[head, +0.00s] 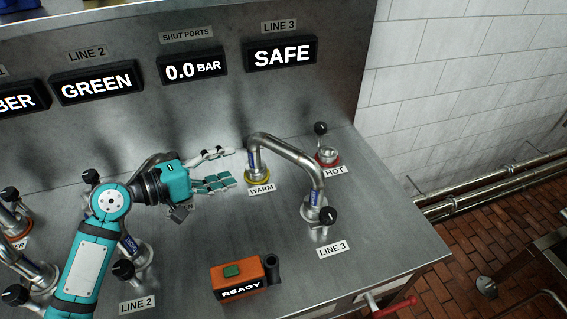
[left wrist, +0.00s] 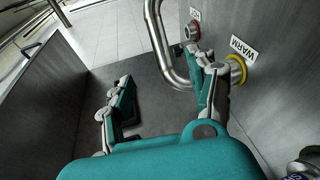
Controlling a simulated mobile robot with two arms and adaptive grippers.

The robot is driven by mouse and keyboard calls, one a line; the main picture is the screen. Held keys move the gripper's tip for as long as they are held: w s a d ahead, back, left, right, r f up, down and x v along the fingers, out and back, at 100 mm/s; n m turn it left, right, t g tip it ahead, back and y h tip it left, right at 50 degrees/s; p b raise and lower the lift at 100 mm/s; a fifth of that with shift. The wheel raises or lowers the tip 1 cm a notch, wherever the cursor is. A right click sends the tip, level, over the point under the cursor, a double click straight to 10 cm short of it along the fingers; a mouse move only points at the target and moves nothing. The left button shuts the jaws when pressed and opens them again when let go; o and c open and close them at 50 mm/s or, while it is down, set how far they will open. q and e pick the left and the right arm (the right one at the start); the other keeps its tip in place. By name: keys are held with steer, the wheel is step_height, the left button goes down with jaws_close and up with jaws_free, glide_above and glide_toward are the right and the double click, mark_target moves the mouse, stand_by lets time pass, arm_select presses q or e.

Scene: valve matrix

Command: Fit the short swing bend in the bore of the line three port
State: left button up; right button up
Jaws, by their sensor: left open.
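A steel swing bend (head: 290,150) arches from the yellow-ringed WARM port (head: 258,176) to the LINE 3 port (head: 319,212), and its ends look upright over both. Blue labels on its legs are too small to read. The bend (left wrist: 158,45) and the WARM port (left wrist: 236,70) also show in the left wrist view, where a finger hides part of the join. How deep either end sits I cannot tell. My left gripper (head: 233,167) is open and empty, just left of the bend's WARM leg. My right gripper is not in view.
The red-ringed HOT port (head: 328,156) stands behind right with a black knob. An orange READY tool (head: 240,278) lies at the front. LINE 2 pipework (head: 136,250) is beside my left arm. Panel displays read GREEN (head: 97,83), 0.0 BAR (head: 193,68) and SAFE (head: 281,54).

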mark_target(279, 151)
arm_select(q)
steer(key=p+x, duration=0.2)
steer(key=x, duration=0.8)
steer(key=shift+d+r, duration=0.15)
steer(key=shift+d, duration=0.05)
steer(key=p+x, duration=0.2)
steer(key=x, duration=0.3)
steer(key=shift+s, duration=0.1)
steer(key=shift+d, duration=0.2)
steer(key=shift+a, duration=0.1)
steer(key=shift+c, duration=0.5)
jaws_close()
